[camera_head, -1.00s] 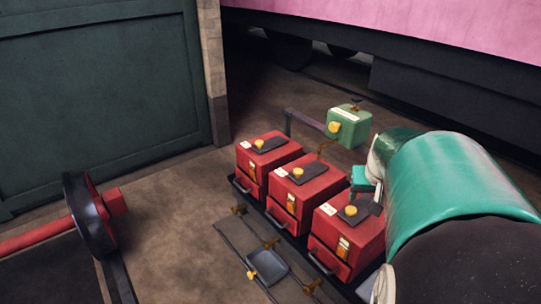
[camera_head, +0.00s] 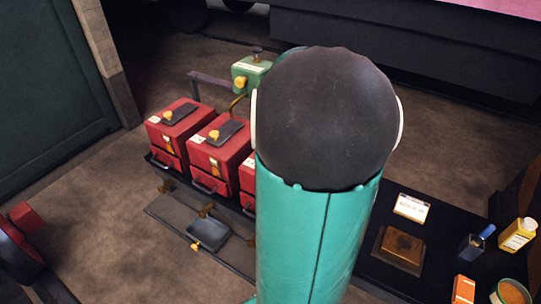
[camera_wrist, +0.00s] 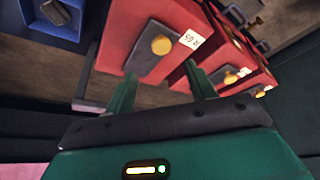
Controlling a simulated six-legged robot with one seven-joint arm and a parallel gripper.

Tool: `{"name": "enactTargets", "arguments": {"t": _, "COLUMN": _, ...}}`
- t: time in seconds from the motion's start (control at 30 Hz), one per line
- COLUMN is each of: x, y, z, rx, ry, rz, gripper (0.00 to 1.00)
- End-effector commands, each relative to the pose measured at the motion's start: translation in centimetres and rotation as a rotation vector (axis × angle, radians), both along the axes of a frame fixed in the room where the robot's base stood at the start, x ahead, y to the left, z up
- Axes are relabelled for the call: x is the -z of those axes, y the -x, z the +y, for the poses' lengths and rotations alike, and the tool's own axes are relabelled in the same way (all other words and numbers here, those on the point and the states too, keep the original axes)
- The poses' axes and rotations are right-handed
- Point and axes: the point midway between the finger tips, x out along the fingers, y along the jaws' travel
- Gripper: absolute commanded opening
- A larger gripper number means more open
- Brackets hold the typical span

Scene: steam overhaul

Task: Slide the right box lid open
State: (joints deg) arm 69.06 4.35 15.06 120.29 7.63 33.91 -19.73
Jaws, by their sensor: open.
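Three red boxes stand in a row. In the head view my arm hides most of the right box (camera_head: 247,178); only its left edge shows. In the wrist view, turned about, the right box (camera_wrist: 183,22) shows a white label. On its top lies a dark lid (camera_wrist: 146,61) with a round yellow knob (camera_wrist: 161,44). My gripper (camera_wrist: 160,76) is open, with its two green fingers apart near the lid's edge and nothing between them. The fingers stop short of the knob in the picture; contact with the lid cannot be told. The head view hides the gripper.
The middle red box (camera_head: 222,150) and left red box (camera_head: 178,130) stand beside it. A green box (camera_head: 245,72) is behind them. A rail with a small dark tray (camera_head: 208,234) lies in front. A dark bench (camera_head: 450,235) with bottles and a brass plate is at right.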

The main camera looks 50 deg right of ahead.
Motion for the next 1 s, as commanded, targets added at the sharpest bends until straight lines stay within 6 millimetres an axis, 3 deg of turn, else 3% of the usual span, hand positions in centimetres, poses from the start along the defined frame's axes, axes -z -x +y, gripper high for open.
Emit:
{"name": "enactTargets", "arguments": {"t": 0.1, "x": 2.5, "y": -0.8, "z": -0.5, "rx": -0.003, "ry": -0.005, "rz": 0.002, "gripper": 0.55}}
{"name": "enactTargets", "arguments": {"t": 0.4, "x": 7.3, "y": -2.7, "z": -1.7, "rx": -0.006, "ry": -0.003, "rz": 0.0, "gripper": 0.55}}
{"name": "enactTargets", "arguments": {"t": 0.6, "x": 8.8, "y": -3.4, "z": -2.0, "rx": -0.007, "ry": 0.0, "rz": 0.0, "gripper": 0.55}}
{"name": "enactTargets", "arguments": {"t": 0.87, "x": 8.9, "y": -3.4, "z": -2.1, "rx": -0.006, "ry": 0.0, "rz": -0.001, "gripper": 0.55}}
{"name": "enactTargets", "arguments": {"t": 1.0, "x": 8.9, "y": -3.4, "z": -2.1, "rx": -0.005, "ry": 0.001, "rz": -0.001, "gripper": 0.32}}
